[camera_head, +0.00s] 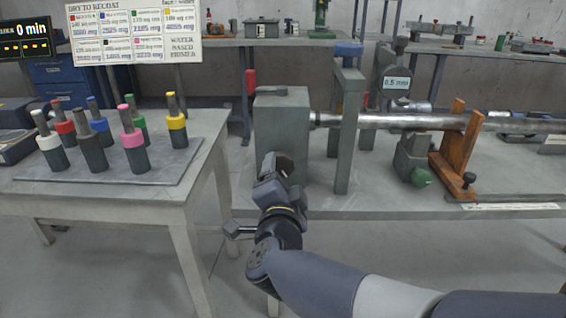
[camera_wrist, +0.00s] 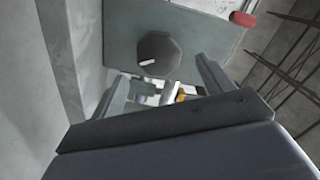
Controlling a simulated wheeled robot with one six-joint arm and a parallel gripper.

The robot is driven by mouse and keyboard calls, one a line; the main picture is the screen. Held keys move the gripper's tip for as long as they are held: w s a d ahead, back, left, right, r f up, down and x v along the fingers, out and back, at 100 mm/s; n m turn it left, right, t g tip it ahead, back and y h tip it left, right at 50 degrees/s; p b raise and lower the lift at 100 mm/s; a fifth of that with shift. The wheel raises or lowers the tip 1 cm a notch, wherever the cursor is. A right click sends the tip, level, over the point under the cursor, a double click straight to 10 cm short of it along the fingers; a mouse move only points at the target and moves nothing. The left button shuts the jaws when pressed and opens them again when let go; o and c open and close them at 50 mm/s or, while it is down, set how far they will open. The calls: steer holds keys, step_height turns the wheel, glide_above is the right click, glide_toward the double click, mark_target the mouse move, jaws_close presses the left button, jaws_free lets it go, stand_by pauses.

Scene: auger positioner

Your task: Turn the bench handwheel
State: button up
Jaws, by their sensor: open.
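The bench handwheel is a dark, many-sided knob (camera_wrist: 158,55) with a white mark, on the face of a grey-green box in the wrist view. The same box (camera_head: 282,115) stands at the left end of the bench in the head view, where my gripper (camera_head: 276,168) is in front of its lower face and hides most of the knob. In the wrist view my gripper (camera_wrist: 164,84) is open, with one finger on each side below the knob. The fingers look apart from the knob, with nothing between them.
A steel shaft (camera_head: 390,121) runs right from the box, past an orange wooden support (camera_head: 456,145) and a post with a "0.5 mm" sign (camera_head: 396,83). A side table (camera_head: 197,150) at left holds several colour-capped cylinders. A red-ended handle (camera_wrist: 243,19) is beside the box.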

mark_target(283, 167)
steer(key=s, duration=0.4)
steer(key=shift+s+p, duration=0.35)
steer(key=shift+p, duration=0.05)
steer(key=shift+w, duration=0.1)
steer(key=w+b, duration=0.3)
steer(key=w, duration=0.7)
steer(key=shift+w+d, duration=0.15)
steer(key=shift+w, duration=0.2)
steer(key=shift+s, duration=0.1)
